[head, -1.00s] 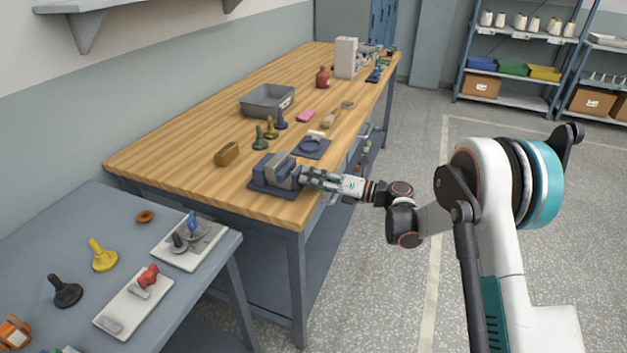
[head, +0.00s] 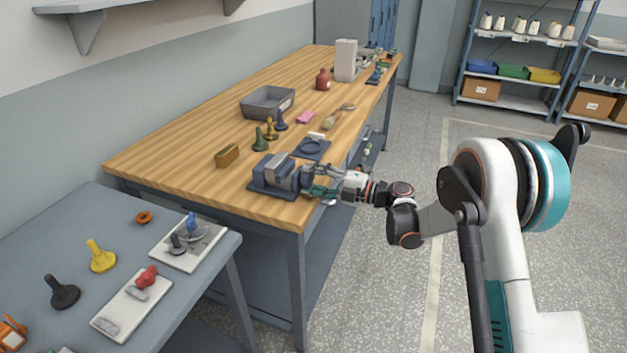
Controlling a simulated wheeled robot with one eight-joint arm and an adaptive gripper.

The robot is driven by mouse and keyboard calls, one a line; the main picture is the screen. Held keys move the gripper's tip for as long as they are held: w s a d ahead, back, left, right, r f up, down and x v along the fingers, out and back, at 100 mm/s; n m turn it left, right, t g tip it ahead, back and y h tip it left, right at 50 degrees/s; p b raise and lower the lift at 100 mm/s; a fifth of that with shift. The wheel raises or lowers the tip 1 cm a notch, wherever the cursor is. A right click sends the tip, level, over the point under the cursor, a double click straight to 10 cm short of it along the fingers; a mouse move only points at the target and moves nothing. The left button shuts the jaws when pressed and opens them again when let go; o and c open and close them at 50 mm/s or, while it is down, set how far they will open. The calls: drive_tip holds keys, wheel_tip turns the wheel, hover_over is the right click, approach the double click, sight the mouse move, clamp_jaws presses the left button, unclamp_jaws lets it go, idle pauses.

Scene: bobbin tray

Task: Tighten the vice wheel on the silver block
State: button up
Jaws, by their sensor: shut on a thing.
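The blue-grey vice (head: 262,182) sits on the near right corner of the wooden workbench. The silver block (head: 281,171) appears to be between its jaws, but it is small here and I cannot tell how tightly it is held. My gripper (head: 312,180) is at the right side of the vice, level with it, and is shut on the vice wheel. The wheel itself is hidden by the fingers.
A grey side table (head: 95,215) is at the lower left.

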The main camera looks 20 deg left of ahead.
drive_tip(key=shift+m, duration=0.6)
drive_tip(key=o, duration=1.1)
drive_tip(key=shift+w, duration=0.1)
drive_tip(key=shift+c, duration=0.2)
